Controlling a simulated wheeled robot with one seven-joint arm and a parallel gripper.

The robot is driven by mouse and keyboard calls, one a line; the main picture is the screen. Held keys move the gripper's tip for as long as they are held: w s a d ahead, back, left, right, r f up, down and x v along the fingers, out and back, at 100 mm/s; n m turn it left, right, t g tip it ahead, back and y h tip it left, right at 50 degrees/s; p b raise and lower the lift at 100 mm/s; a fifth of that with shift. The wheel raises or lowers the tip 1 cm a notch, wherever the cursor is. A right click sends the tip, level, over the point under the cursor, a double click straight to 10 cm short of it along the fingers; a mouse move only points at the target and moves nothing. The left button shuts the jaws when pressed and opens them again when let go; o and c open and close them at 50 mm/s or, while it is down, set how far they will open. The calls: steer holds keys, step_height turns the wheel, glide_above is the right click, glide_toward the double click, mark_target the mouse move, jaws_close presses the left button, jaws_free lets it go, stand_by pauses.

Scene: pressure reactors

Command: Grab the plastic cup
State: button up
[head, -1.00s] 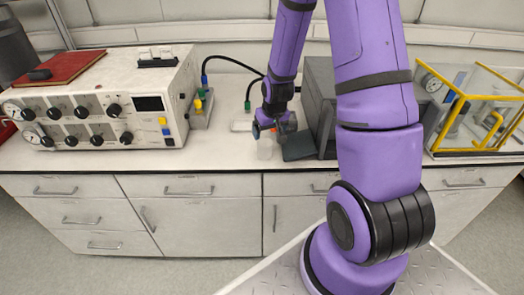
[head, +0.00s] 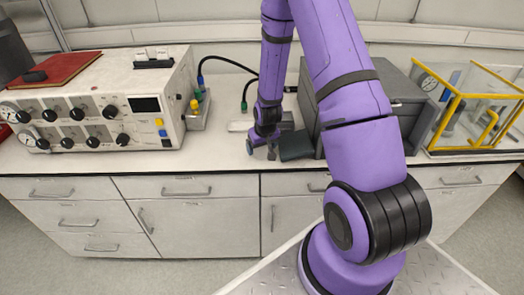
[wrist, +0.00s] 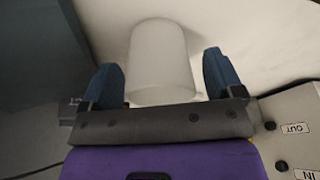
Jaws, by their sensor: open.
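The plastic cup (wrist: 160,62) is whitish and translucent. In the wrist view it lies between the two blue fingers of my gripper (wrist: 161,78), with a narrow gap at the right finger; I cannot tell whether the left finger touches it. My gripper (head: 261,150) is open and low over the white bench top, near its front edge in the head view. The cup cannot be made out in the head view, where my gripper covers its place.
A dark grey box (head: 375,100) with a dark flap (head: 296,146) stands just right of my gripper. A control unit (head: 90,105) with knobs is at the left, and a yellow-framed clear case (head: 480,105) at the right. Bench top (head: 222,152) left of my gripper is clear.

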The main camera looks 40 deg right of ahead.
steer(key=shift+f, duration=0.15)
steer(key=c, duration=1)
